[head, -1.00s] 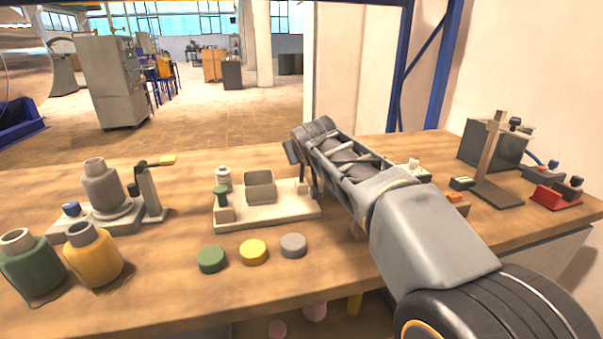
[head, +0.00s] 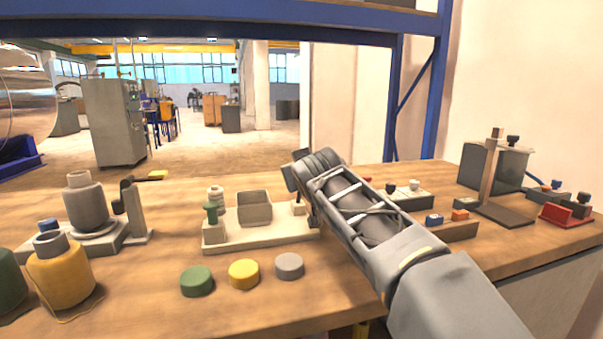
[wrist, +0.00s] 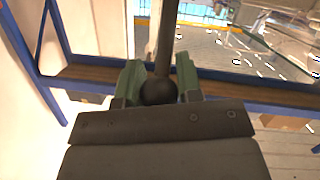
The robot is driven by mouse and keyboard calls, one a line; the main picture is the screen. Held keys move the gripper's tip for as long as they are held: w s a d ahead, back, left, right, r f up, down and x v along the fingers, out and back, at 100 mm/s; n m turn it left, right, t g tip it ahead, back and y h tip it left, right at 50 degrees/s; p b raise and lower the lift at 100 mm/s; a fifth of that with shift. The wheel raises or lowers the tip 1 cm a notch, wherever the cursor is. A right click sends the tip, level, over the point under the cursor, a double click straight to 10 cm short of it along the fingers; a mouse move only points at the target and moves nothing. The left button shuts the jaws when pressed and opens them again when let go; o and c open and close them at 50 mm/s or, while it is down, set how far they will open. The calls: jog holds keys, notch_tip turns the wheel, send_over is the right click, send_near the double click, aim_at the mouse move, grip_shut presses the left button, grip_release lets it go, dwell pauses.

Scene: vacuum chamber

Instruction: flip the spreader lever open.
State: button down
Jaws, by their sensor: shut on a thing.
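In the wrist view, my gripper (wrist: 159,85) has its two green fingers on either side of a black ball knob (wrist: 158,93) and is shut on it. A dark straight rod, the lever (wrist: 167,38), runs from the knob toward the top of the picture. In the head view, my gripper end (head: 292,178) is over the right end of a pale fixture plate (head: 262,238). The plate bears a grey open box (head: 254,207). My arm hides the lever's lower part and the knob in the head view.
Green (head: 197,281), yellow (head: 244,273) and grey (head: 289,266) discs lie in front of the plate. A yellow bottle (head: 62,275) and a grey flask (head: 84,203) stand left. A dark-based stand (head: 493,175) is at the right. A blue frame (head: 437,95) rises behind the bench.

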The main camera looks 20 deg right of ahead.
jog(key=c, duration=0.8)
grip_release()
jog(key=b+v, duration=0.2)
jog(key=v, duration=1.2)
jog(key=shift+b, duration=0.4)
jog(key=shift+w, duration=0.1)
